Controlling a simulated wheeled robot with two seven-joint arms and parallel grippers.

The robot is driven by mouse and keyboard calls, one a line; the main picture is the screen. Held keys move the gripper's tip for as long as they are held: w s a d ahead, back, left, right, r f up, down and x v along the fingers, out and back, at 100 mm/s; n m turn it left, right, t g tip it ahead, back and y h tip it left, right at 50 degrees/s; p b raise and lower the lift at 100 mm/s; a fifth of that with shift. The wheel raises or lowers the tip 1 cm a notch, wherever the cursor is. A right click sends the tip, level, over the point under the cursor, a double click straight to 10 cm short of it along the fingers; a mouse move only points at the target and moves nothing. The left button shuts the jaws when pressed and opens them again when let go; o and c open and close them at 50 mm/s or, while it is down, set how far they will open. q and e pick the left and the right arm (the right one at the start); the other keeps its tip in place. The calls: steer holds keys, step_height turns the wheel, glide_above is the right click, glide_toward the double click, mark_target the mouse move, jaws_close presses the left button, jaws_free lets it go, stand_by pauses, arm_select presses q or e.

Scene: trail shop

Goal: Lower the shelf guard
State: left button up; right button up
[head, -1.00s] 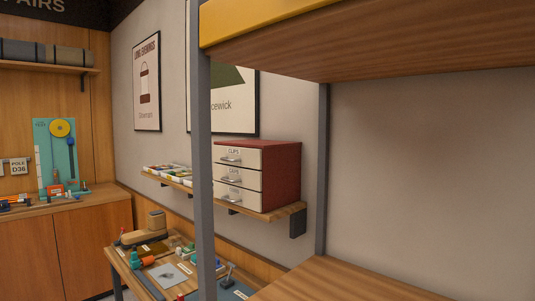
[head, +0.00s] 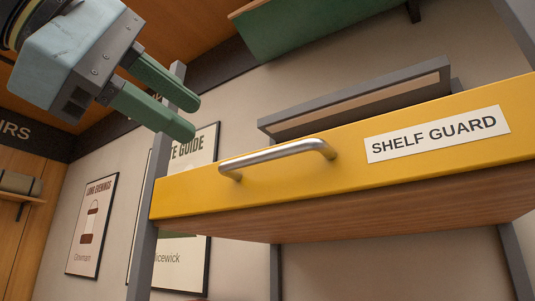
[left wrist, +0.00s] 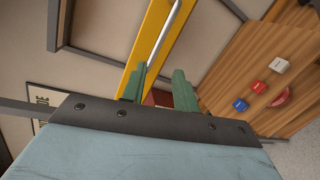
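The shelf guard (head: 280,185) is a yellow board across the front of the upper shelf. It bears a white label reading SHELF GUARD (head: 437,134) and a silver bar handle (head: 280,153). My left gripper (head: 190,118) is open and empty, above and left of the handle, apart from it in the picture. In the left wrist view, the gripper's green fingers (left wrist: 158,86) are spread. The yellow guard (left wrist: 146,50) and its handle (left wrist: 167,35) run up from near the fingertips there. My right gripper is not in view.
A grey upright post (head: 143,255) stands at the guard's left end. A grey frame with a tan panel (head: 360,100) shows behind the guard. A green item (head: 320,27) hangs above. In the left wrist view, small coloured blocks (left wrist: 260,87) lie on a wooden surface.

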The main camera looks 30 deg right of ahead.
mark_target(264, 153)
arm_select(q)
steer(key=shift+m+t+y, duration=0.4)
steer(key=shift+m+t, duration=0.3)
steer(key=shift+t, duration=0.2)
steer(key=d+p, duration=0.1)
steer(key=d, duration=0.3)
steer(key=w+d+f+p, duration=0.1)
steer(key=d, duration=0.7)
steer(key=shift+w+f+p, duration=0.35)
steer(key=shift+p, duration=0.05)
jaws_close()
